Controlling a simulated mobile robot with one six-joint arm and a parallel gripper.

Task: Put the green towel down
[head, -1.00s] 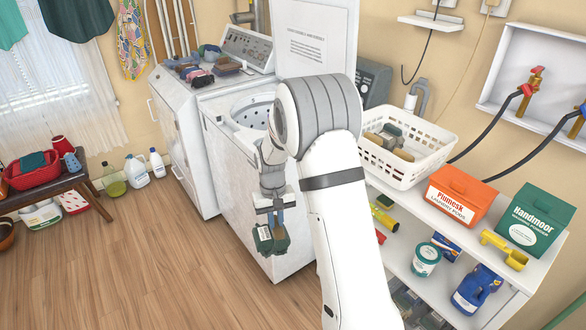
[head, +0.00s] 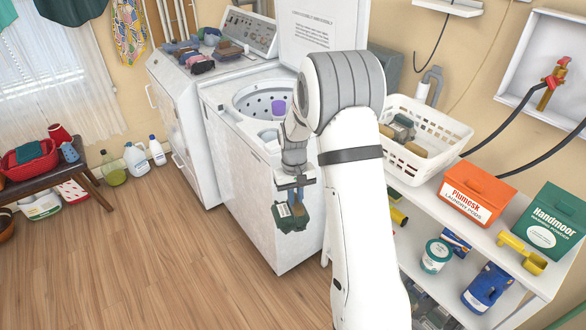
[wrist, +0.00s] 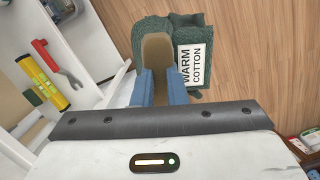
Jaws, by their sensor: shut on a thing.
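The green towel (head: 291,217) hangs below my gripper (head: 295,182), in front of the open washing machine's pale front panel (head: 255,200). My gripper is shut on it and holds it clear of the floor. In the wrist view the folded towel (wrist: 203,40) carries a white label reading "WARM COTTON". My blue fingers (wrist: 160,88) show there too, with a tan piece (wrist: 157,52) between them. I cannot tell what that piece is. The fingers' contact with the towel is partly hidden.
The washing machine's drum (head: 262,97) is open, with a purple thing (head: 279,107) in it. Folded cloths (head: 192,55) lie on the neighbouring machine. A white basket (head: 450,128) holds several items on the shelf, beside an orange box (head: 475,198).

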